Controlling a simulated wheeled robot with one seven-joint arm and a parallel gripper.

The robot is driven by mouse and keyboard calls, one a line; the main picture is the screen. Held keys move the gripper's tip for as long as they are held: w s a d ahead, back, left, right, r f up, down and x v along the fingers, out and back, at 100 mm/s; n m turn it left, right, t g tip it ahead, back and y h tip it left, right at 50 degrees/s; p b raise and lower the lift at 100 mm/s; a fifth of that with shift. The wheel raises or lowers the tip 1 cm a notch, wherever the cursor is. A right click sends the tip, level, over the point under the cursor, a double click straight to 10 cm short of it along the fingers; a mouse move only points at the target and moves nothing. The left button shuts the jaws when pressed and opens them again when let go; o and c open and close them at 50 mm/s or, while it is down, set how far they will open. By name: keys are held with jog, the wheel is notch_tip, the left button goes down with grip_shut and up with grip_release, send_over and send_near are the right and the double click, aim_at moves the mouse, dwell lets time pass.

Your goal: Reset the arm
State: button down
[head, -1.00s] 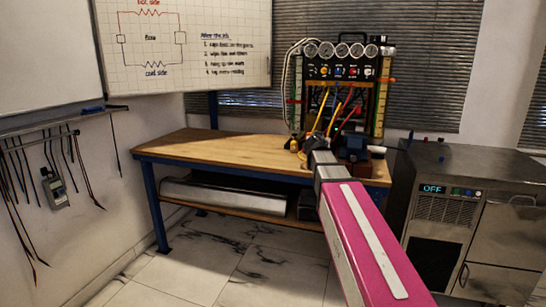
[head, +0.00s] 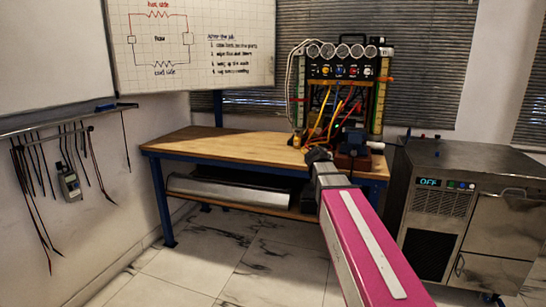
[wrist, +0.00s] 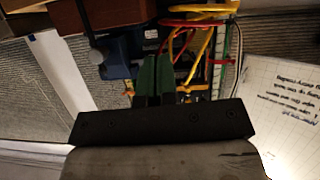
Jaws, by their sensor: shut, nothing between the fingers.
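My arm, with a pink and white link, reaches forward to the wooden workbench (head: 230,143) in the head view. My gripper (head: 314,150) is at the far end of the arm, in front of the hose rig; its fingers are too small to make out there. In the wrist view my gripper (wrist: 155,75) shows two green fingers close together with nothing between them. A blue device (head: 353,139) on the bench is just right of the gripper. It also shows in the wrist view (wrist: 112,48), beyond the fingers; I cannot tell whether they touch.
The gauge rig (head: 343,70), with yellow, red and blue hoses, stands at the bench's back. A steel cabinet (head: 440,210) reading OFF is at the right. Cables and a meter (head: 68,184) hang on the left wall. The marble floor (head: 270,262) before the bench is clear.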

jog(key=s+a+f+n+g+y, duration=0.1)
jog(key=s+f+g, duration=0.5)
jog(key=s+f, duration=0.8)
jog(key=s+a+f+n+g+y, duration=0.1)
jog(key=s+f+g+y, duration=0.3)
jog(key=s+f, duration=1.1)
notch_tip(320, 180, down, 4)
jog(key=n+g, duration=0.1)
jog(key=g, duration=0.1)
jog(key=shift+s+a+n+g, duration=0.2)
jog(key=shift+n+g, duration=0.1)
jog(key=shift+g, duration=0.1)
